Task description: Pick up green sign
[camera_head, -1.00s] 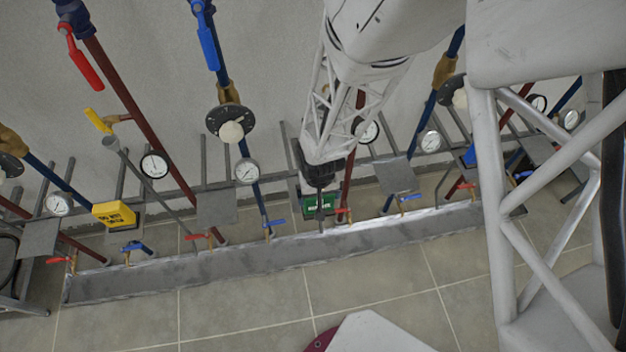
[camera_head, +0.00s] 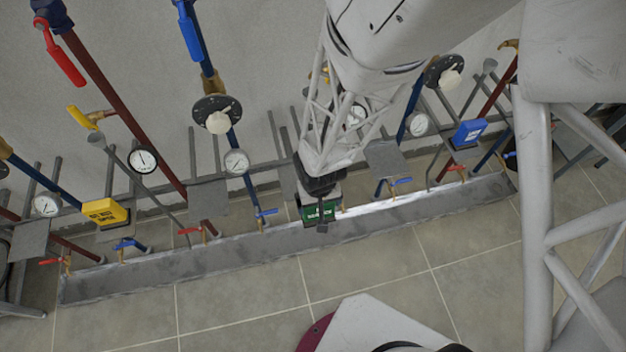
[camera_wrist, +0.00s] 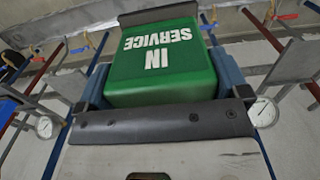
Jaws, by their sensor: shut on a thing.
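The green sign (camera_wrist: 165,62) reads "IN SERVICE" in white letters, upside down in the wrist view, and fills the space between my gripper's jaws there. In the head view the green sign (camera_head: 313,212) is partly hidden behind my gripper (camera_head: 322,208), just above the long grey ledge. My gripper is shut on the green sign. I cannot tell from these frames whether the sign still touches a support beneath it.
A yellow sign (camera_head: 105,212) stands at the left and a blue sign (camera_head: 469,132) at the right. Red and blue pipes, round gauges (camera_head: 236,162) and small valve handles (camera_head: 265,212) crowd the wall side.

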